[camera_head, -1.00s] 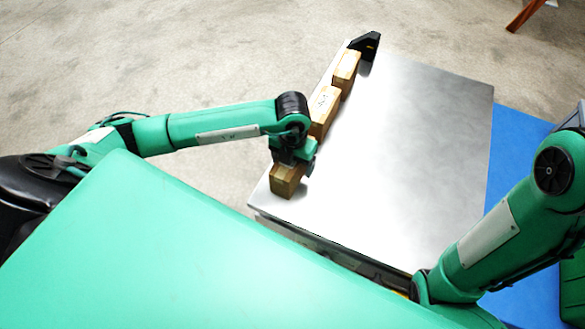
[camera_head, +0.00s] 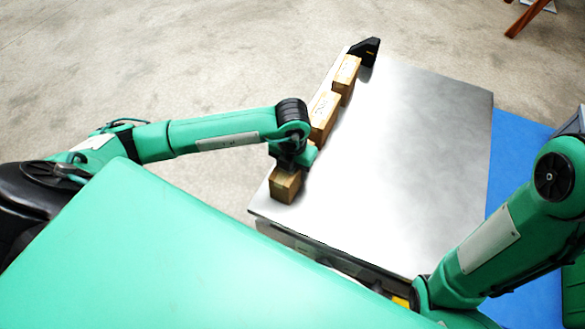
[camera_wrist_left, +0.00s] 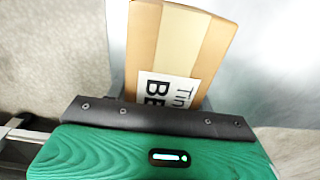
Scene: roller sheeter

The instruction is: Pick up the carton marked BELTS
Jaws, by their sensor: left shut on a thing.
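The carton marked BELTS (camera_head: 284,187) is a small brown box at the near left corner of the steel table. In the left wrist view the carton (camera_wrist_left: 206,50) shows a pale tape strip and a white label reading "Tin" and "BE", the rest cut off by the gripper. My left gripper (camera_head: 290,170) is over its far upper part and shut on it. In the head view the carton appears upright on or very close to the table top; I cannot tell if there is a gap. My right gripper is out of view; only its arm shows at right.
Two more brown cartons, a middle one (camera_head: 324,115) and a far one (camera_head: 347,72), stand along the left edge of the steel table (camera_head: 400,150). A black object (camera_head: 366,50) is at the far corner. The table's middle is clear. A blue surface (camera_head: 515,150) lies to the right.

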